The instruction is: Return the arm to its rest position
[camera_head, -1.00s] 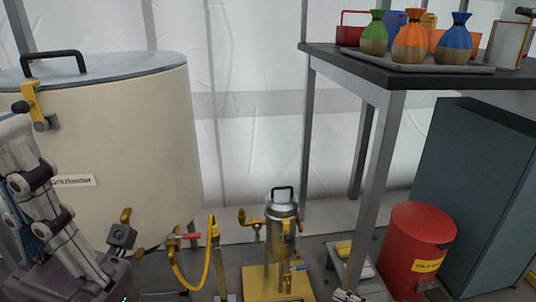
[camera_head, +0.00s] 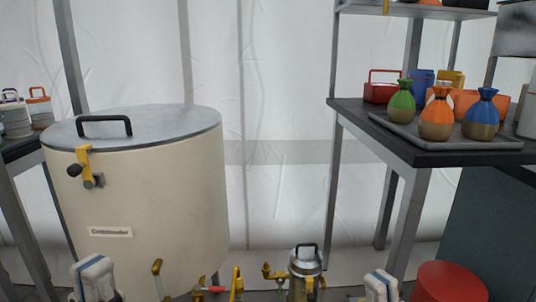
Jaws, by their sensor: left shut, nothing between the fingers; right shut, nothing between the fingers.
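White arm links of mine with blue stripes show at the bottom edge, one at the lower left (camera_head: 95,278) and one at the lower right of centre (camera_head: 381,286). Both stand roughly upright and are cut off by the frame. I see no fingers of either gripper; both grippers are out of view. Neither visible link overlaps the table or the shelf.
A large cream tank (camera_head: 150,215) with a grey lid (camera_head: 170,125) stands left. A metal canister (camera_head: 306,261) stands low in the middle. A dark table (camera_head: 440,158) at right bears a tray (camera_head: 470,140) with three tied sacks. A red bin (camera_head: 448,284) stands below.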

